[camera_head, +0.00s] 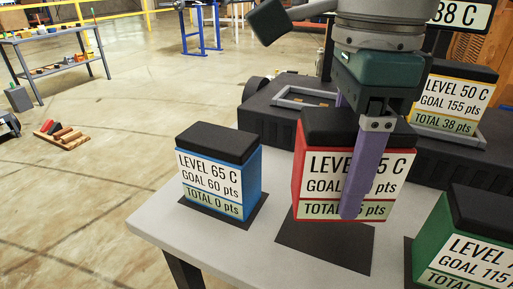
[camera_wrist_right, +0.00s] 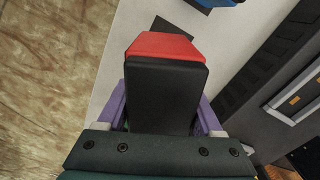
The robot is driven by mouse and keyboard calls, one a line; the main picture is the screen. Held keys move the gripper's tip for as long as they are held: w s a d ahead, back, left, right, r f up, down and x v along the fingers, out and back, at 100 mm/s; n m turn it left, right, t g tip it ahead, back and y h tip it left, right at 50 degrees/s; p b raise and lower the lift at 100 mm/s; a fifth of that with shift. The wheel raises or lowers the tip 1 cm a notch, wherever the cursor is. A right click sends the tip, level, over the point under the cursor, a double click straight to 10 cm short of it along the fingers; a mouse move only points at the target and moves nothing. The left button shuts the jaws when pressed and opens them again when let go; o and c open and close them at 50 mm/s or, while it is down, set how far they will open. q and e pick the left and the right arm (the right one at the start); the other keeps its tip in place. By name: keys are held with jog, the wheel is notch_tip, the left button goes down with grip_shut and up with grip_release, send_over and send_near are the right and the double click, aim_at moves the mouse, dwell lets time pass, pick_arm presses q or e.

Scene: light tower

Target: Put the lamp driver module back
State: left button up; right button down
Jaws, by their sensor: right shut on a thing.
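A red module (camera_head: 330,170) with a black top and a white label reading "LEVEL ?5 C" is between the fingers of my right gripper (camera_head: 357,215). The purple near finger crosses its label and hides part of the text. In the right wrist view the module's black top (camera_wrist_right: 165,95) and red side (camera_wrist_right: 163,46) sit between both purple fingers of the right gripper (camera_wrist_right: 163,118). The module appears above or at the back of a dark mat (camera_head: 325,248); the exact height is unclear. My left gripper is not in view.
A blue module (camera_head: 222,185) stands left on its own dark mat. A green module (camera_head: 470,245) stands front right. A yellow module (camera_head: 455,100) stands on the dark base behind, near an empty grey frame (camera_head: 300,97). The light table's (camera_head: 205,250) front left is clear.

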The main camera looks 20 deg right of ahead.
aim_at(356, 118)
jog(key=shift+f+b, duration=0.4)
jog(key=shift+f, duration=2.25)
jog(key=shift+f, duration=0.2)
jog(key=shift+c, duration=0.2)
grip_release()
jog(key=shift+r, duration=0.6)
notch_tip(356, 118, up, 10)
jog(key=shift+p, duration=1.05)
jog(key=shift+r, duration=0.65)
